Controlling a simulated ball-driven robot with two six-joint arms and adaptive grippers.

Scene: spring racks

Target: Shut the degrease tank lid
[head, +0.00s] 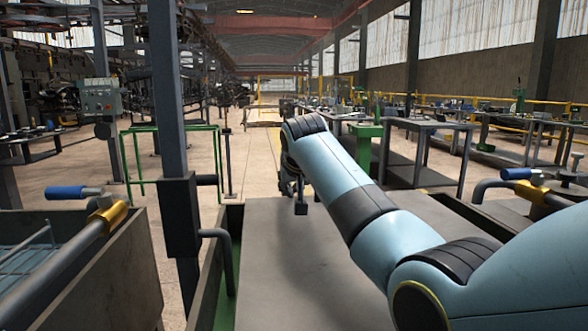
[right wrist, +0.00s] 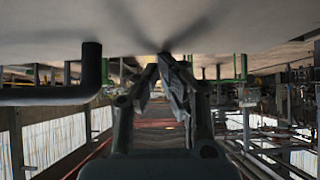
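The degrease tank lid (head: 290,275) is a wide flat grey panel in front of me. It lies about level over the tank, whose rim (head: 208,275) shows at the left with a green strip beside the panel. A dark bent handle (head: 225,255) stands at its left edge; a dark bar also shows in the right wrist view (right wrist: 92,68). My right gripper (head: 300,205) is at the panel's far part, fingers pointing down. In the right wrist view its fingertips (right wrist: 160,62) meet, empty, at or very near the grey surface. Whether they touch cannot be told. My left gripper is out of view.
A dark upright post (head: 172,120) stands left of the lid. An open tank (head: 120,270) with a blue-handled valve (head: 75,192) is at the left; another blue-handled valve (head: 520,174) is at the right. Green rails (head: 170,128) and workbenches (head: 425,125) stand beyond.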

